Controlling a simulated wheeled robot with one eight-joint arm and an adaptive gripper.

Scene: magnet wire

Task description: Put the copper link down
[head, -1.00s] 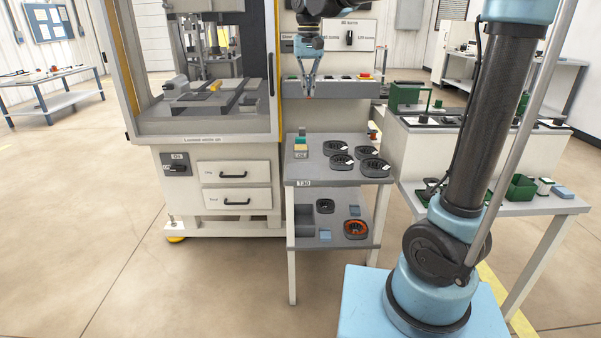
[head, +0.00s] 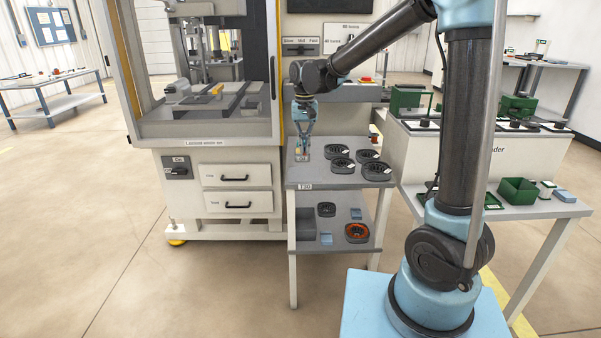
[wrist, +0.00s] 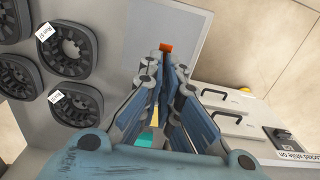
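My gripper (head: 303,148) hangs pointing down over the left part of the small table's top (head: 318,178). In the wrist view its fingers (wrist: 166,62) come together at the tips. A small orange-red piece, which looks like the copper link (wrist: 166,47), sits right at the fingertips and seems pinched there. Grey tabletop shows around it; I cannot tell whether the link touches it. Most of the link is hidden by the fingers.
Several dark ring-shaped parts (head: 377,171) sit right of my gripper on the tabletop. Coloured blocks (wrist: 148,137) show partly behind my fingers. The lower shelf holds an orange-wound ring (head: 357,233). The machine cabinet (head: 225,170) stands close at left.

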